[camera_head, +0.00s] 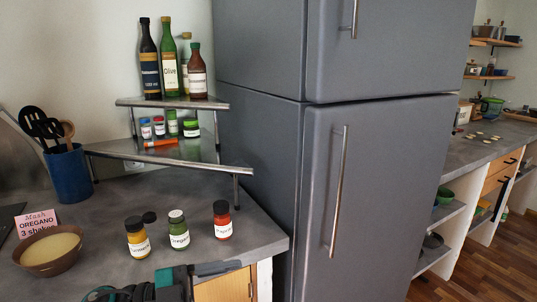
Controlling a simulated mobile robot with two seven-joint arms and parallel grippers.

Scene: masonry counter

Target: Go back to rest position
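Part of my arm with a dark and teal gripper (205,269) shows at the bottom edge, low in front of the counter (95,222). I take it as my left one; its fingers are too cut off and overlapped to tell open or shut. No held thing shows. My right gripper is out of view. A yellow-labelled jar (138,240), a green oregano jar (179,232) and a red jar (222,222) stand upright on the counter, behind the gripper and apart from it. A black cap (149,217) shows beside the yellow jar's top.
A brown bowl (48,264) of pale mash sits at left, by a pink card (36,222) reading "Mash OREGANO 3 shakes". A blue utensil pot (69,176) stands behind. A two-tier metal rack (172,103) holds bottles and small jars. A grey fridge (385,190) borders the counter.

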